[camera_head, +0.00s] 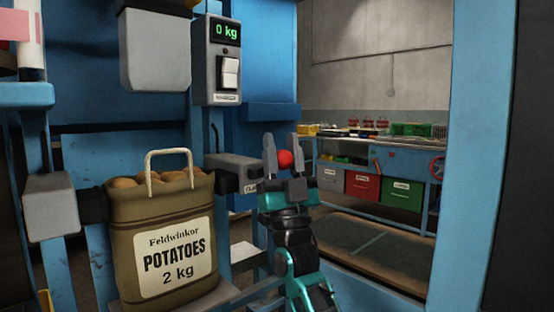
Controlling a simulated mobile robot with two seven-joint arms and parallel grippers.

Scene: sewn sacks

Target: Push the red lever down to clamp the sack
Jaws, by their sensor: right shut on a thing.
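The red lever's round knob (285,159) shows between the two grey fingers of my right gripper (284,152), which is shut on it. The rest of the lever is hidden behind the gripper. The brown potato sack (130,262) stands upright, open at the top, with potatoes and a pale handle showing. Grey clamp blocks stand on both sides of the sack, a left one (50,204) and a right one (234,168), with dark pads near its upper sides. I cannot tell whether the pads press on it. My left gripper is not in view.
A scale display (226,32) reads 0 kg above a white switch. A grey spout (155,50) hangs over the sack. A blue post (472,150) stands at the right. A workbench (400,160) with coloured drawers is farther back.

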